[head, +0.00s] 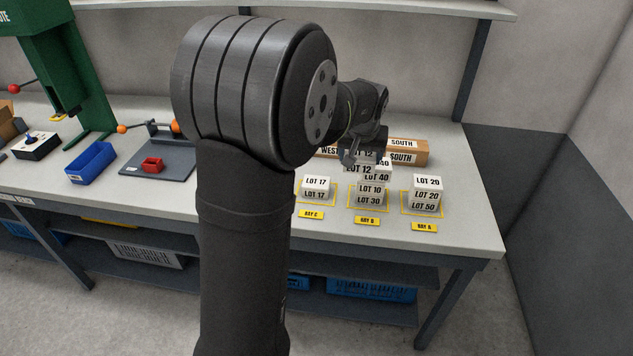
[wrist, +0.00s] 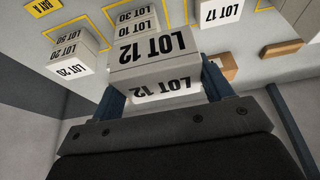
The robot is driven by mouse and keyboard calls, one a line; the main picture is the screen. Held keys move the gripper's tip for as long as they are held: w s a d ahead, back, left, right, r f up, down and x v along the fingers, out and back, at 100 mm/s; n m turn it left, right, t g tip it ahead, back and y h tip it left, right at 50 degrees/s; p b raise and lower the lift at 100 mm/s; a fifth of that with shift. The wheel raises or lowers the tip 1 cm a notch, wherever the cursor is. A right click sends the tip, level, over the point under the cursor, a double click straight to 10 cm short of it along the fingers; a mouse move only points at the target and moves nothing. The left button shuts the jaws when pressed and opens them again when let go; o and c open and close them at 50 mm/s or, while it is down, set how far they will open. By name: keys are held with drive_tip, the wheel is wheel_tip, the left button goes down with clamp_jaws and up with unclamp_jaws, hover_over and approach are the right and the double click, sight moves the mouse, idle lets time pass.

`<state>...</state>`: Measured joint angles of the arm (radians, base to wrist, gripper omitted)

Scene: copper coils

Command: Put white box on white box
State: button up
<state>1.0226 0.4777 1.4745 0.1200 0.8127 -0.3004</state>
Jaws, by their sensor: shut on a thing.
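My gripper (head: 364,154) is shut on a white box marked LOT 12 (head: 357,169). In the wrist view the gripper (wrist: 160,92) has one finger on each side of that box (wrist: 150,72). LOT 17 (head: 316,184) sits alone in BAY C. LOT 20 (head: 427,184) sits on LOT 50 (head: 423,206) in BAY A.
A cardboard carton (head: 410,154) lies behind the stacks. Yellow outlines and bay plates (head: 368,220) mark the bench top (head: 470,220). The bench's right end is clear.

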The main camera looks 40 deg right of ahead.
hover_over(317, 178)
drive_tip(key=s+a, duration=0.1)
wheel_tip(317, 178, down, 7)
drive_tip(key=shift+f, duration=2.1)
drive_tip(key=shift+f, duration=0.1)
drive_tip(key=o, duration=1.1)
drive_tip(key=shift+f, duration=0.1)
drive_tip(key=shift+c, duration=0.2)
drive_tip(key=v, duration=1.2)
drive_tip(key=shift+r, duration=0.2)
drive_tip(key=shift+f, duration=0.1)
